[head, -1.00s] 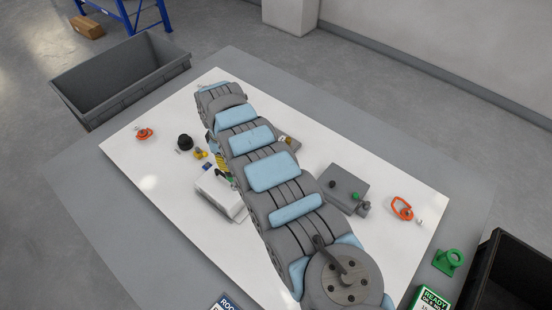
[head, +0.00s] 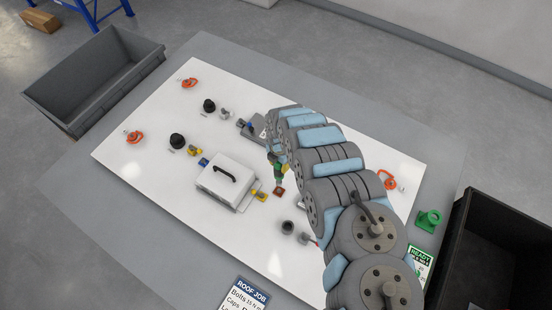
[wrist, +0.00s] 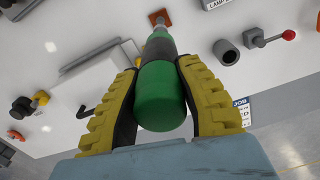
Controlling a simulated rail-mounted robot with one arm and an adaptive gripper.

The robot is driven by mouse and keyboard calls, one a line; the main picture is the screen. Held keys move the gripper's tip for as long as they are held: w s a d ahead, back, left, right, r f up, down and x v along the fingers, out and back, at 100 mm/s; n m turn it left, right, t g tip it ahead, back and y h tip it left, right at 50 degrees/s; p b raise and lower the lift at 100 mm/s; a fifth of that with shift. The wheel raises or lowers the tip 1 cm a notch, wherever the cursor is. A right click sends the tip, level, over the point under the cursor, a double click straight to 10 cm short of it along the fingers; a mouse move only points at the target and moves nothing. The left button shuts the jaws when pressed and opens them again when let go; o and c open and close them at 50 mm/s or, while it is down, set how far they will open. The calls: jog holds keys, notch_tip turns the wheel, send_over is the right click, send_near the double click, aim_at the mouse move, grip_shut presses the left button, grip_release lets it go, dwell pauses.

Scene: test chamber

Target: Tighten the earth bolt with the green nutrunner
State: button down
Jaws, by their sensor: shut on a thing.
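My gripper (wrist: 158,72) is shut on the green nutrunner (wrist: 162,108), with a yellow finger on each side of it. In the wrist view its grey nose points at a small red-brown square (wrist: 159,17) on the white board. In the head view the nutrunner (head: 280,178) hangs roughly upright just over that square (head: 279,190), partly hidden by my arm. The square may be the earth bolt's place; I cannot make out a bolt head, nor whether the tool touches it.
A white box with a black handle (head: 219,183) stands left of the tool. Black cylinders (head: 288,227) and a red-knobbed lever (wrist: 288,35) are close by. A green ring holder (head: 429,219) and black bin (head: 501,230) stand right; a grey bin (head: 95,82) stands left.

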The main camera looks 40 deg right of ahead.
jog(key=shift+f+b, duration=2.35)
jog(key=shift+f, duration=1)
jog(key=shift+d+f+b, duration=0.1)
jog(key=shift+f+b, duration=0.7)
jog(key=shift+b, duration=0.25)
dwell(1.5)
jog(key=shift+r, duration=0.1)
jog(key=shift+r+p, duration=2.7)
jog(key=shift+r, duration=0.75)
jog(key=shift+w, duration=0.1)
